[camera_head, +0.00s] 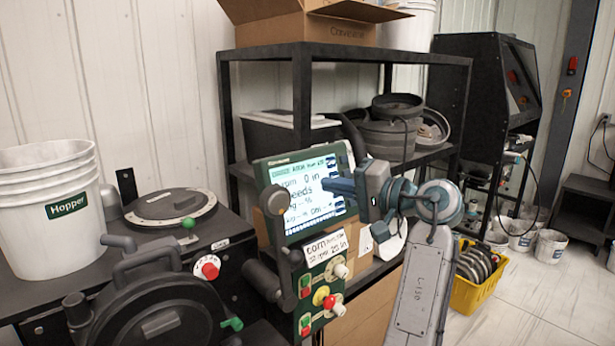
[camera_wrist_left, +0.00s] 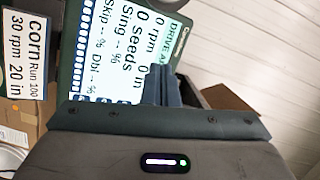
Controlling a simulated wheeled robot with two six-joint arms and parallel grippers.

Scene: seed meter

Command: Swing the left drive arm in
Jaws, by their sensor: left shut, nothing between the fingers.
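My left gripper (camera_head: 328,187) is shut and empty, its blue-grey fingers pointing left in front of the lit monitor (camera_head: 312,192). In the left wrist view its fingertips (camera_wrist_left: 160,84) overlap the monitor (camera_wrist_left: 125,45); I cannot tell whether they touch it. What looks like the drive arm (camera_head: 278,235) is a dark grey bar with a round cap at its top, left of the monitor's lower part. It stands apart from my gripper, to its left and lower. A dark cylinder (camera_head: 265,280) lies slanted at its lower end. My right gripper is not in view.
A control panel (camera_head: 322,295) with coloured knobs and buttons sits below the monitor. The black round meter housing (camera_head: 155,305) and a white Hopper bucket (camera_head: 50,210) are at left. A black shelf (camera_head: 345,55) stands behind. A yellow crate (camera_head: 475,290) is on the floor at right.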

